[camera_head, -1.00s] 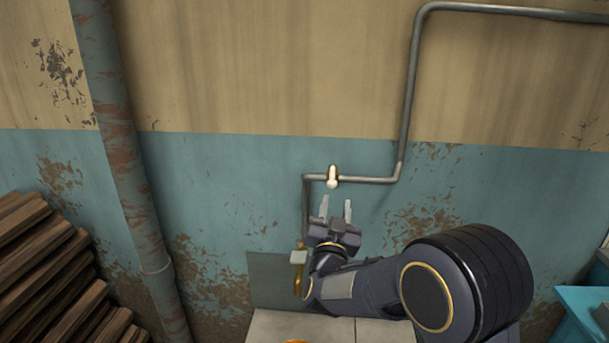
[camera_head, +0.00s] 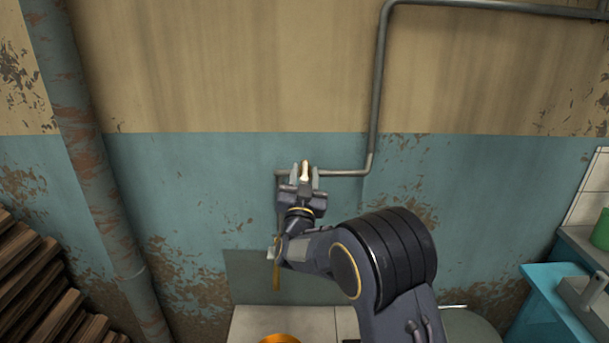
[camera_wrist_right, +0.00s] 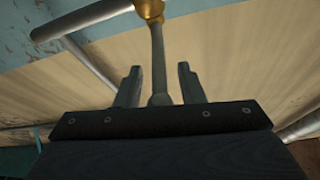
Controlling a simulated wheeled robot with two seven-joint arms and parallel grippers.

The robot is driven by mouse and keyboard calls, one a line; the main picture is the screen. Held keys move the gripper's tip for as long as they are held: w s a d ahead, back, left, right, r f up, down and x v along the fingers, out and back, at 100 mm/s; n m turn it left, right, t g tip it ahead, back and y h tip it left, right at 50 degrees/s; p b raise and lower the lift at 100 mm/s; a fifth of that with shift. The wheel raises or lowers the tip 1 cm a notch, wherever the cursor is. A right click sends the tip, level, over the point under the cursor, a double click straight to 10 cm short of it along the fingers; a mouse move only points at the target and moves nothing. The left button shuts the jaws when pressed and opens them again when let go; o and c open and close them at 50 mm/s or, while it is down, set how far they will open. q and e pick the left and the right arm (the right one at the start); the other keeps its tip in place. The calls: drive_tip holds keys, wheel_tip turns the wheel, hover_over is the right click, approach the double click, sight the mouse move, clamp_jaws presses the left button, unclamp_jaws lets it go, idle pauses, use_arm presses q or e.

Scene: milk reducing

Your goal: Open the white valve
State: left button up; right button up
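The white valve (camera_head: 305,170) is a small pale handle on the thin metal pipe against the blue part of the wall. In the head view my right gripper (camera_head: 305,174) is just below the pipe, with a finger on each side of the valve handle. In the right wrist view the handle (camera_wrist_right: 159,65) stands between the two parted fingers (camera_wrist_right: 158,88), running down from a brass fitting (camera_wrist_right: 150,9). Gaps show on both sides of it, so the fingers are open around it. My left gripper is not in view.
The thin pipe (camera_head: 376,100) runs up the wall and across the top right. A thick rusty pipe (camera_head: 92,165) and stacked wood (camera_head: 35,290) are at the left. A blue table (camera_head: 550,305) stands at the lower right, and a white tiled surface (camera_head: 275,322) lies below my arm.

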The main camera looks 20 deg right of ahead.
clamp_jaws()
drive_tip(key=w+d+n+g+y+b, duration=0.1)
drive_tip(key=d+n+y, duration=0.3)
drive_tip(key=y, duration=0.7)
drive_tip(key=w+d+n+g+y+b, duration=0.1)
drive_tip(key=d+n+g+y+b, duration=0.1)
drive_tip(key=d+n+y, duration=0.3)
drive_tip(key=shift+n+g+y, duration=0.4)
drive_tip(key=shift+n+y, duration=1.1)
drive_tip(key=shift+y, duration=1.7)
drive_tip(key=shift+w, duration=0.1)
